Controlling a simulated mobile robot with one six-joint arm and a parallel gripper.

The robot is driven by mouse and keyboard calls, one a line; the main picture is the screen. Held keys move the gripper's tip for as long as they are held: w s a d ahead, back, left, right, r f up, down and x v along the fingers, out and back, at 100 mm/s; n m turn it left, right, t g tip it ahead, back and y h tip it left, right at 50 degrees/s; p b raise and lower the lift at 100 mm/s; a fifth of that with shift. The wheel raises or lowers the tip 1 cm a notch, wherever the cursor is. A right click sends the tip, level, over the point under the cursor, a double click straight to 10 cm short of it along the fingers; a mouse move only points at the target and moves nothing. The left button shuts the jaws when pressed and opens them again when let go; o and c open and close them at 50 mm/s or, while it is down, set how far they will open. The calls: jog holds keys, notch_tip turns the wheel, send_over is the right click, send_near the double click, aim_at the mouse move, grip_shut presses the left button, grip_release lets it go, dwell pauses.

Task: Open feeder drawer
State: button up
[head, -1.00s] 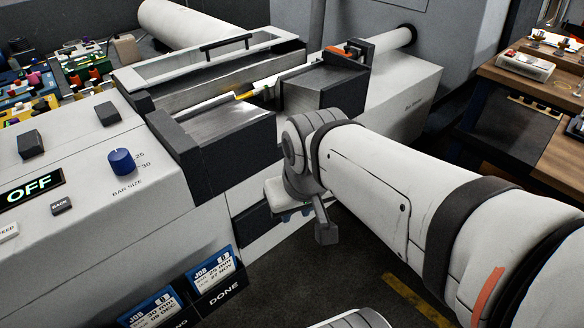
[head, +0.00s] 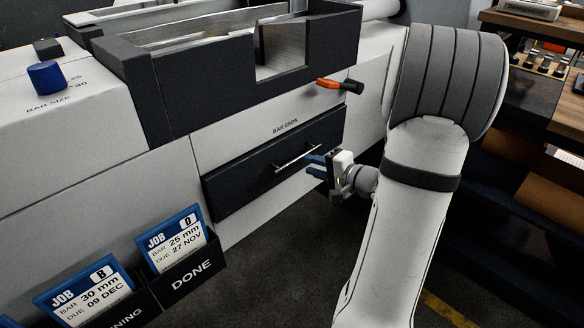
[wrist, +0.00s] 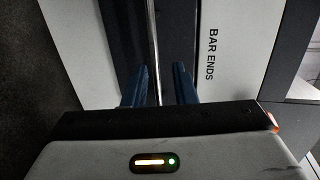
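The feeder drawer (head: 232,187) has a dark front, under the label BAR ENDS, and looks flush with the white machine body. A thin silver bar handle (head: 298,157) stands out from its front. My gripper (head: 314,166) is at the right end of this handle. In the wrist view the blue fingers of my gripper (wrist: 160,88) are apart, with the handle (wrist: 152,40) running between them, nearer the left finger. I see a gap at both sides, so the fingers do not look shut on it.
An orange-tipped dark lever (head: 340,86) sticks out above the drawer. Job card holders (head: 190,268) hang at the lower left. A wooden bench (head: 555,110) stands at the right. The floor before the drawer looks clear.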

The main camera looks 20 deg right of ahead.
aim_at(300, 159)
jog(key=shift+m+t+h, duration=0.4)
jog(key=w, duration=0.2)
jog(key=w+f, duration=0.1)
jog(key=w, duration=0.2)
jog(key=w+f, duration=0.1)
jog(key=w, duration=0.1)
jog(key=shift+w+a+f, duration=0.2)
jog(key=shift+a, duration=0.15)
jog(key=shift+c, duration=0.3)
grip_shut()
